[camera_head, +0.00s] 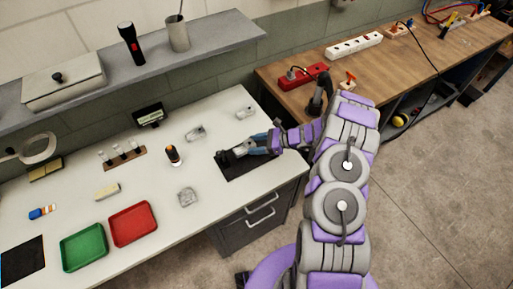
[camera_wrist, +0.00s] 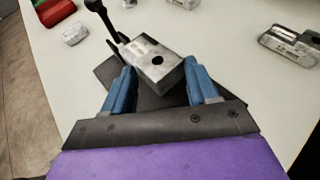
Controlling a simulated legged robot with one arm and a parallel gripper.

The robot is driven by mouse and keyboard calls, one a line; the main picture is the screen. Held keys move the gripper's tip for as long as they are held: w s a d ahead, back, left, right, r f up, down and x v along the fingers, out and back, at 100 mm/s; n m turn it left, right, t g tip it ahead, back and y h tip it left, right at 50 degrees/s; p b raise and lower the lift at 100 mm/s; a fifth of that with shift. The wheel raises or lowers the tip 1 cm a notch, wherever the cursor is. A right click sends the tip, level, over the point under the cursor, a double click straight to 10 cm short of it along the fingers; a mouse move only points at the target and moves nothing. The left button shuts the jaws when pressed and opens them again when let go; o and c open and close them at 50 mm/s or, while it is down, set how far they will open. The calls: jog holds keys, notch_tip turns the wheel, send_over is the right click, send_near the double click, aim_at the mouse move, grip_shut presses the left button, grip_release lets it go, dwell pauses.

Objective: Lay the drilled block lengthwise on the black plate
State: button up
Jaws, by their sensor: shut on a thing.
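The drilled block is a grey metal block (camera_wrist: 152,58) with a dark round hole in its near face. My gripper (camera_wrist: 160,68) is shut on it with blue fingers at either side. The black plate (camera_wrist: 112,68) shows below and beside the block in the wrist view, and the block looks turned relative to it. In the head view my gripper (camera_head: 249,147) is over the black plate (camera_head: 240,172) near the bench's right end, with the block (camera_head: 241,150) at its tip. Whether the block touches the plate is unclear; the fingers hide part of it.
A dark upright part with a round knob (camera_wrist: 95,6) stands just beyond the block. Other metal pieces lie nearby on the bench (camera_head: 196,133), (camera_head: 245,113), (camera_head: 187,197).

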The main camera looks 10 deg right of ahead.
jog(key=shift+w+d+f+b, duration=0.15)
jog(key=shift+f+b, duration=0.25)
jog(key=shift+f, duration=0.55)
jog(key=shift+s+d+f+b, duration=0.1)
jog(key=shift+f+b, duration=0.3)
jog(key=shift+f, duration=0.5)
jog(key=shift+r, duration=0.1)
jog(key=o, duration=1.4)
jog(key=shift+a, duration=0.1)
